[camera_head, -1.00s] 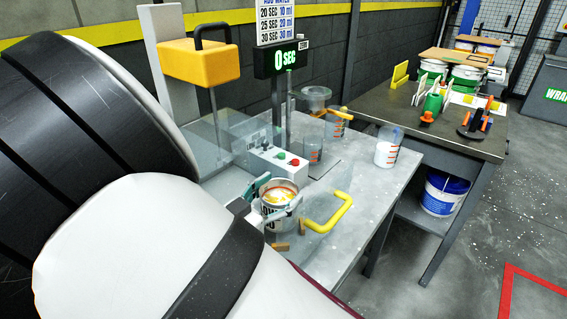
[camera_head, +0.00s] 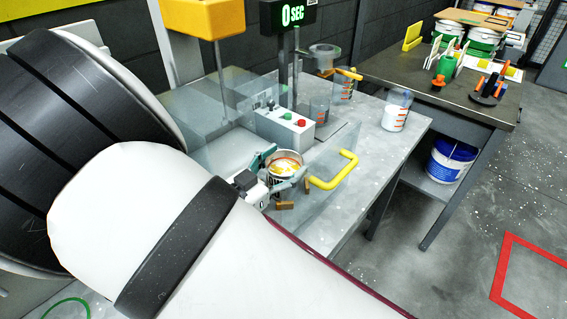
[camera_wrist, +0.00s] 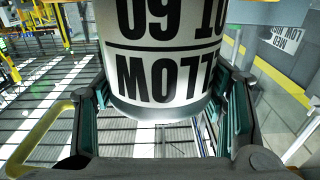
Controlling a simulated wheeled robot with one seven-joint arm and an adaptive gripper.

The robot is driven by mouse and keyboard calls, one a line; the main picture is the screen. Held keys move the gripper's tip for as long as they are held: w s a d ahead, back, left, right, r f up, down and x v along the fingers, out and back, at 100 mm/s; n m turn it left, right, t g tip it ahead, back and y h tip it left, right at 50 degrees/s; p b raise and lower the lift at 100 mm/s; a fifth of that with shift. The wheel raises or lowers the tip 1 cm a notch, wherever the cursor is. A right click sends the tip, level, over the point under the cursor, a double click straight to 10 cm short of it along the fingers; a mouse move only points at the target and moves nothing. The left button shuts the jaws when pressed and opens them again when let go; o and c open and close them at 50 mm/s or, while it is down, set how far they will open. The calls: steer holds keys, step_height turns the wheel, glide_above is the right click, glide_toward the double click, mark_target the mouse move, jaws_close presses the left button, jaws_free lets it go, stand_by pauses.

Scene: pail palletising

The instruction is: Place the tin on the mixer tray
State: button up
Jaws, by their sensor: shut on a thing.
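The tin (camera_head: 285,167) is a small open metal can with a white label and yellowish, orange-streaked contents. It is upright between the fingers of my gripper (camera_head: 281,172), which is shut on it. In the wrist view the tin's label (camera_wrist: 168,60), with big black letters upside down, fills the top middle, with teal finger pads on both sides. The tin is in front of the mixer's control box and left of the clear guard's yellow handle. I cannot make out the mixer tray; the tin, guard and my arm cover much of that area.
The mixer has a yellow head (camera_head: 205,18), a display (camera_head: 290,17) reading 0 SEC and a control box (camera_head: 286,124). The clear guard with the yellow handle (camera_head: 335,172) stands close to the tin. A measuring beaker (camera_head: 394,116) stands on the bench to the right.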

steer(key=shift+s+d+f, duration=0.1)
steer(key=shift+s+f, duration=0.05)
steer(key=shift+f, duration=0.5)
steer(key=o, duration=1.6)
steer(key=shift+d, duration=0.1)
steer(key=shift+r, duration=0.45)
steer(key=p+v, duration=0.1)
steer(key=v, duration=0.3)
steer(key=p+v, duration=0.2)
steer(key=v, duration=0.2)
steer(key=r+p+v, duration=0.1)
steer(key=p+v, duration=0.1)
steer(key=v, duration=0.2)
steer(key=shift+w, duration=0.25)
